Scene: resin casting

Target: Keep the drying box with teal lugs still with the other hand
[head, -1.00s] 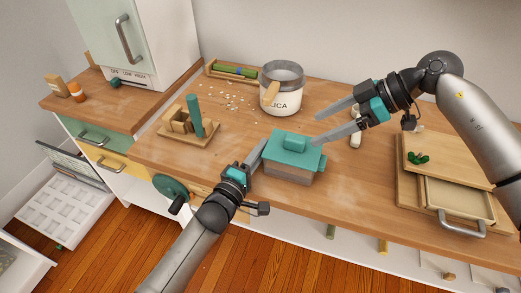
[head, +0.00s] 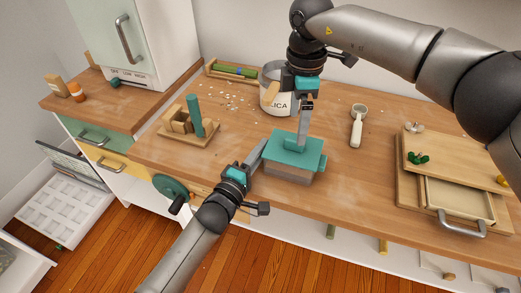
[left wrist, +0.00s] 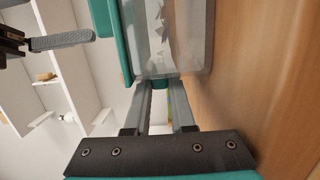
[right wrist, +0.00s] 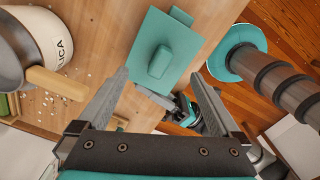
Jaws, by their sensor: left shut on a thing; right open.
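The drying box (head: 290,174) has a grey translucent body, a teal lid (head: 280,158) with a raised grip, and teal lugs at its sides. It stands on the worktop near the front edge. My left gripper (head: 257,158) is shut on the lug at the box's left side; the left wrist view shows both fingers (left wrist: 160,97) meeting that teal lug (left wrist: 160,83). My right gripper (head: 302,140) is above the lid. In the right wrist view its fingers (right wrist: 163,80) are spread and empty, with the lid (right wrist: 170,55) beyond them.
A silica pot (head: 272,98) with a wooden handle stands behind the box, with white beads scattered beside it. A wooden stand with a teal post (head: 195,117) is at left. A scoop (head: 357,125) and a small drawer unit (head: 460,195) are at right.

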